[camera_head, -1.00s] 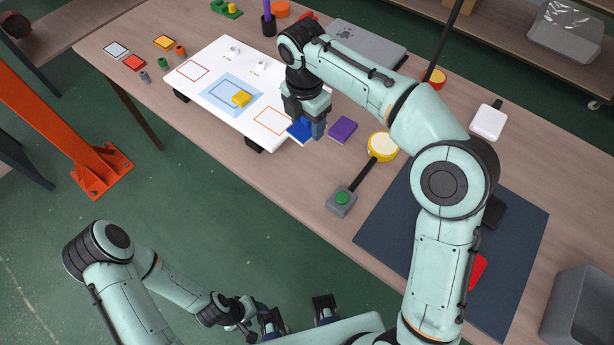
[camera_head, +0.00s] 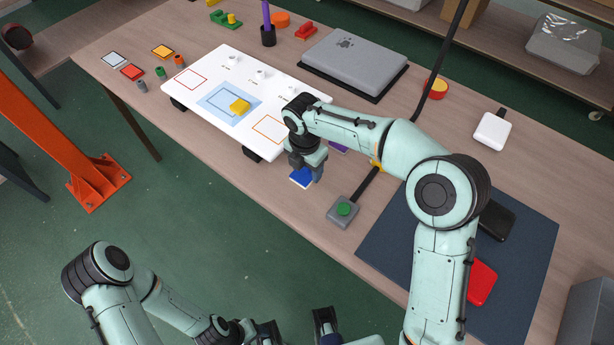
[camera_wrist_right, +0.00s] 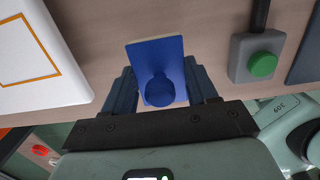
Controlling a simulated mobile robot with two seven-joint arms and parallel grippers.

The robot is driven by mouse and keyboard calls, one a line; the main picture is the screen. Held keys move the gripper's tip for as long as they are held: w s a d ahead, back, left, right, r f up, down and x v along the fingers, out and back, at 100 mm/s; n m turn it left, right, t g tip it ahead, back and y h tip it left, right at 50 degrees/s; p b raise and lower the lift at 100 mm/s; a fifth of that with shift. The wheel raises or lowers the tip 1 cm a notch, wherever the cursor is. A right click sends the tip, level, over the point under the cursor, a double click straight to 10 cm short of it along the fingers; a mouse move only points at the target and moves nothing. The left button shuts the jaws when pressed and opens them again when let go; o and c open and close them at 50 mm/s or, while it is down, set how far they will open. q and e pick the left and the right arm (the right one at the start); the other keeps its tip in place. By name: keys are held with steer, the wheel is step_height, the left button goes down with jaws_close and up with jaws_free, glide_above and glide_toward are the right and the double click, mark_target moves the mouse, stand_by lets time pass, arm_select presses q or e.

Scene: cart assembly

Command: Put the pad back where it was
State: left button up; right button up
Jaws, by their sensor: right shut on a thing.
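The blue square pad (camera_head: 301,178) with a round blue knob is at my right gripper (camera_head: 306,172), near the table's front edge. In the right wrist view the pad (camera_wrist_right: 155,55) and knob sit between the two fingers, and the gripper (camera_wrist_right: 163,92) is shut on it. I cannot tell whether the pad touches the table. My left gripper (camera_head: 297,328) is open and empty at the bottom, away from the table.
A purple pad (camera_head: 338,149) is partly hidden behind my right gripper. A grey box with a green button (camera_head: 343,210) is to the right, near the edge. A dark blue mat (camera_head: 400,245) lies farther right. A grey laptop-like case (camera_head: 355,62) is behind.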

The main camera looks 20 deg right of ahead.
mark_target(307, 177)
step_height(307, 177, down, 4)
steer(key=shift+f, duration=0.2)
steer(key=shift+f+b, duration=0.15)
steer(key=shift+b, duration=0.15)
steer(key=o, duration=1.3)
steer(key=r, duration=0.4)
steer(key=r+p, duration=0.1)
steer(key=r, duration=0.3)
steer(key=r+p, duration=0.1)
steer(key=r, duration=0.3)
steer(key=shift+s+a+r, duration=0.2)
steer(key=shift+s+a, duration=0.05)
steer(key=shift+a, duration=0.05)
